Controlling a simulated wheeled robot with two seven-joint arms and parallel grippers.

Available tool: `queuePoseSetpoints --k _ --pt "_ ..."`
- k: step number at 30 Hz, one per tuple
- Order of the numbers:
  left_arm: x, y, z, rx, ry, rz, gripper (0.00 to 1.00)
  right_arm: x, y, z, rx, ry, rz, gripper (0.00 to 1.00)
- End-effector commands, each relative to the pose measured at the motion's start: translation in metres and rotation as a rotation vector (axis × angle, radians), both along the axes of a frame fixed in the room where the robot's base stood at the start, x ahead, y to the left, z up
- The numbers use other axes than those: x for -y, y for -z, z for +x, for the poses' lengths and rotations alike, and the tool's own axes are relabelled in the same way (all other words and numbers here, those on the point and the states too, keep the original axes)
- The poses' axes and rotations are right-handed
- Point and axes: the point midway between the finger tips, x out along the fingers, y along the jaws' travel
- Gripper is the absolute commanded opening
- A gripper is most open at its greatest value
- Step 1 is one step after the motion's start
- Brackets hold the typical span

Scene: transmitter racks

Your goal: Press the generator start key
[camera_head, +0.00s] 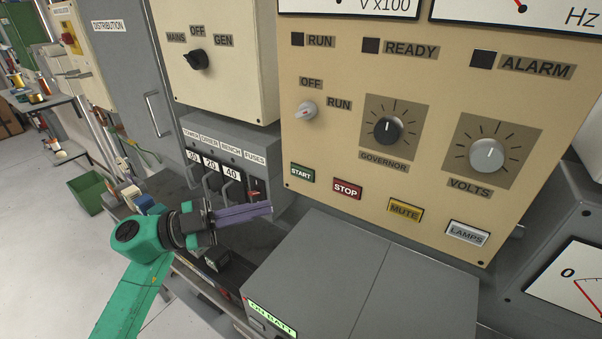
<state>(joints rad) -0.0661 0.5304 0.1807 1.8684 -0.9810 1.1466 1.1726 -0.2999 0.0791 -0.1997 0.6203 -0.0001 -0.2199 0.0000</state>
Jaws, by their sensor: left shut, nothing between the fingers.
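The green START key (302,172) is at the lower left of the beige generator panel (340,130). The red STOP key (347,189) is to its right. The OFF/RUN switch (306,111) above START has a light grey knob. My left gripper (268,209) comes in from the left on a green arm. Its purple fingers are shut and empty, pointing right, below and left of the START key and apart from it in the picture. My right gripper does not show.
A fuse box (228,153) with levers stands just behind my left gripper. A grey box (345,280) with a lit label is below the panel. MUTE (405,210) and LAMPS (467,234) keys sit right of STOP. A green crate (88,193) is on the floor at left.

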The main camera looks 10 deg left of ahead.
Motion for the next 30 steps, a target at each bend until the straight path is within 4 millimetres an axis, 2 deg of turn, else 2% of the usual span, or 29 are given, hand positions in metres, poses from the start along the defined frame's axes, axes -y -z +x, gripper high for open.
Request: queuePoseSetpoints --k 5,18,22,30 --pt "0.006 0.0 0.015 0.003 -0.001 -0.002 0.0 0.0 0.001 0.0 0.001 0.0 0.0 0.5" --pt "0.029 -0.001 0.072 0.001 0.0 -0.003 0.0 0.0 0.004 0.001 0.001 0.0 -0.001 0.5" --pt "0.032 -0.001 0.079 0.002 -0.001 -0.001 0.0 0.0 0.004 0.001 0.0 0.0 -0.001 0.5" --pt "0.032 0.0 0.081 0.002 -0.001 -0.002 0.0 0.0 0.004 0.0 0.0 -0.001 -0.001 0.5"
